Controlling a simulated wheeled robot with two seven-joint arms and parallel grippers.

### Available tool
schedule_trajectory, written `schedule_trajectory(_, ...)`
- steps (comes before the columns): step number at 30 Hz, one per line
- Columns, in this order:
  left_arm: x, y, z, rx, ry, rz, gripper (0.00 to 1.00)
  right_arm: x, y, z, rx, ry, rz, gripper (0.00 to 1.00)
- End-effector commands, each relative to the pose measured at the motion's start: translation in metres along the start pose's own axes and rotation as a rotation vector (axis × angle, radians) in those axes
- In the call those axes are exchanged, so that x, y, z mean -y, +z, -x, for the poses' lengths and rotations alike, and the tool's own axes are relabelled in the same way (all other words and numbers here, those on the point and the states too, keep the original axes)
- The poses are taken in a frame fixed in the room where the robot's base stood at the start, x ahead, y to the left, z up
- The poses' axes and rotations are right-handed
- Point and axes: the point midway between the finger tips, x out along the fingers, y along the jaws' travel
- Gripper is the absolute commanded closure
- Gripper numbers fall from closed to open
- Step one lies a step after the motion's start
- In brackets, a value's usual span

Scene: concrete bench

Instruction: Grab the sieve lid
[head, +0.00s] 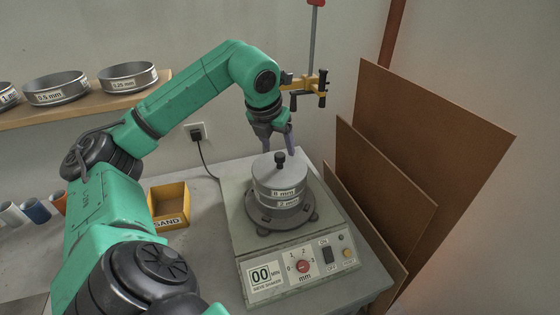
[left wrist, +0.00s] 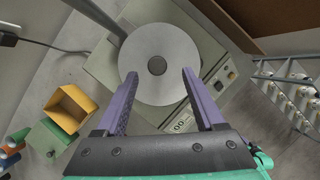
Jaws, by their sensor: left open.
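The sieve lid (head: 268,165) is a flat grey disc with a black knob (head: 280,158) at its middle. It lies on top of the sieve stack (head: 281,190), which stands on the sieve shaker (head: 248,240). My left gripper (head: 292,152) is open and empty, above and behind the lid in the head view. In the left wrist view the lid (left wrist: 158,85) and its dark knob (left wrist: 157,66) lie beyond the two purple fingertips (left wrist: 160,72), with the knob roughly midway between them. I see no contact with the knob. My right gripper is not in view.
A clamp (head: 305,85) on a vertical rod stands behind the stack. Brown boards (head: 420,150) lean on the wall at right. A yellow sand box (head: 168,206) sits left of the shaker. A shelf (head: 80,105) with several sieves is at upper left.

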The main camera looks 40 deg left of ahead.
Motion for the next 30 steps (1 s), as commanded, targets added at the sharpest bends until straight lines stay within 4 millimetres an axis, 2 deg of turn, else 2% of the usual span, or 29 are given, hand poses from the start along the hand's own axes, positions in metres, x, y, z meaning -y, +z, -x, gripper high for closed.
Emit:
schedule_trajectory(9,-0.003,-0.002,-0.05,-0.004,0.0,0.0,0.29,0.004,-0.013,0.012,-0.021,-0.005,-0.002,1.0)
schedule_trajectory(16,-0.003,-0.002,-0.055,0.0,-0.001,0.0,0.29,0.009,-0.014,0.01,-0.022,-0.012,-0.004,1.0)
schedule_trajectory(20,-0.003,-0.002,-0.055,0.0,-0.001,0.0,0.79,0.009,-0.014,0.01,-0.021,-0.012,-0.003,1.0)
schedule_trajectory(21,-0.003,-0.002,-0.055,0.0,-0.001,0.0,0.94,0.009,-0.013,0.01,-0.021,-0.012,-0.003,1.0)
schedule_trajectory(22,-0.003,-0.002,-0.055,0.0,-0.001,0.0,1.0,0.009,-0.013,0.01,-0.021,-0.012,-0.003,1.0)
schedule_trajectory(30,-0.003,-0.001,-0.054,0.001,-0.001,0.0,1.0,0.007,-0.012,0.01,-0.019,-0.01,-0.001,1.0)
